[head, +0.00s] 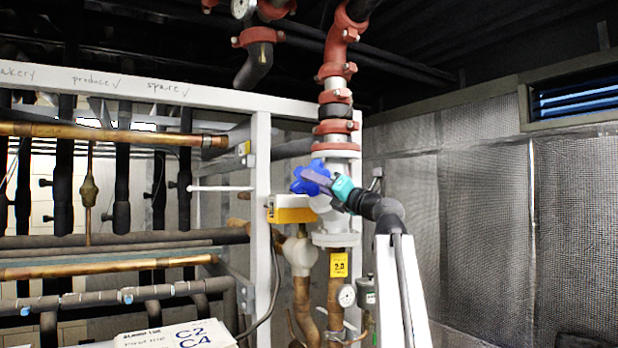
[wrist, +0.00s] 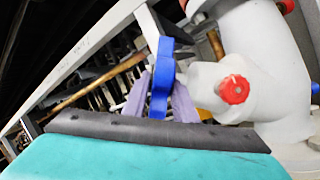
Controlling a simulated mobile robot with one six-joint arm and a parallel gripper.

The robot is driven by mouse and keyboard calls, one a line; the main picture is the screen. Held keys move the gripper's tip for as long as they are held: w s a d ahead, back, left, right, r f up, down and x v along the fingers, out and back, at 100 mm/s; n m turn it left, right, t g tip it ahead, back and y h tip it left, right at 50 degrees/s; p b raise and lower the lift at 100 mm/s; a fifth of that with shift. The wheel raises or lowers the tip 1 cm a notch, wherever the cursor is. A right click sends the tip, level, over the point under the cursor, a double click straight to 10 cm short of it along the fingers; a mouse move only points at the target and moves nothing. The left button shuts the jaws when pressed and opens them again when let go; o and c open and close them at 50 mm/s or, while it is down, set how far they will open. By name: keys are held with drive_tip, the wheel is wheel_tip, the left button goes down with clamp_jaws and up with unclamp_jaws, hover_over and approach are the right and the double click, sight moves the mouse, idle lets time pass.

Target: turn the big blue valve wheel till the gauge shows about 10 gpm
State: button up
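The big blue valve wheel (head: 310,178) is on the white valve body of the upright pipe in the head view. My gripper (head: 322,180) reaches it from the right, its purple fingers over part of the wheel. In the wrist view the blue wheel (wrist: 162,75) is seen edge-on between the two fingers (wrist: 161,98). The fingers lie against both sides of it and look closed on it. A round white dial gauge (head: 347,296) is low on the pipe, below and right of the wheel. Its reading is too small to make out.
A yellow box (head: 291,209) sits just below the wheel, and a yellow tag (head: 339,265) hangs lower on the pipe. A red cap (wrist: 234,89) sticks out beside my fingers. A white frame post (head: 261,200) stands left. Another dial (head: 240,8) is at the top.

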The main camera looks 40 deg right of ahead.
drive_tip(key=shift+x, duration=1)
drive_tip(key=shift+c, duration=0.4)
clamp_jaws()
drive_tip(key=shift+d+r+n+g+p, duration=0.1)
drive_tip(key=shift+n+g+p, duration=0.2)
drive_tip(key=shift+g+p, duration=0.35)
drive_tip(key=n+g+y+p, duration=0.1)
drive_tip(key=g+y+p, duration=0.1)
drive_tip(key=shift+r+p, duration=0.1)
drive_tip(key=shift+p, duration=0.25)
drive_tip(key=shift+n+g+y+p, duration=0.7)
drive_tip(key=shift+n+g+p, duration=0.65)
drive_tip(key=shift+g, duration=0.8)
drive_tip(key=shift+s+p, duration=0.1)
drive_tip(key=shift+p, duration=0.25)
